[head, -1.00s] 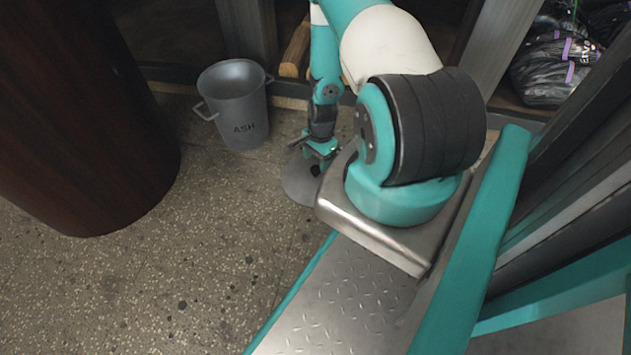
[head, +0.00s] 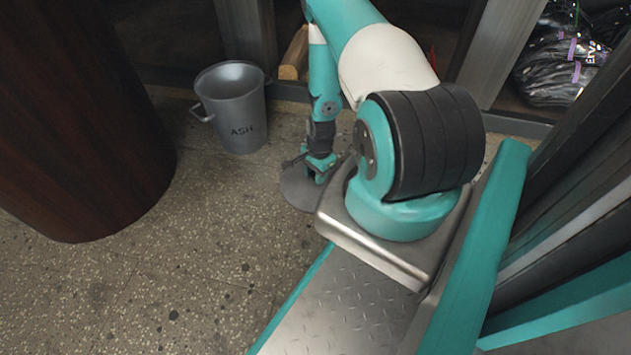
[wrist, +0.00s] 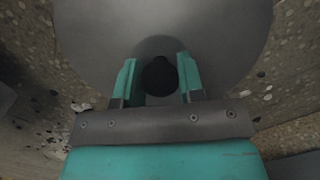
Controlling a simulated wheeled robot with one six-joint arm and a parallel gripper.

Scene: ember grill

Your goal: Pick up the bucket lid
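The bucket lid (head: 297,188) is a grey round disc lying on the speckled floor, partly hidden by my arm and base in the head view. In the wrist view the lid (wrist: 100,35) fills the upper middle, with a dark round knob (wrist: 160,76) on it. My gripper (head: 318,172) is over the lid. In the wrist view its two teal fingers (wrist: 157,78) stand apart, one on each side of the knob, with small gaps visible. The grey bucket (head: 233,106) marked ASH stands upright and open-topped on the floor, left of my gripper.
A large dark brown cylinder (head: 75,120) stands at the left. Shelving with dark plastic bags (head: 560,70) is at the upper right, and a wood log (head: 294,55) lies behind the bucket. The floor at lower left is clear.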

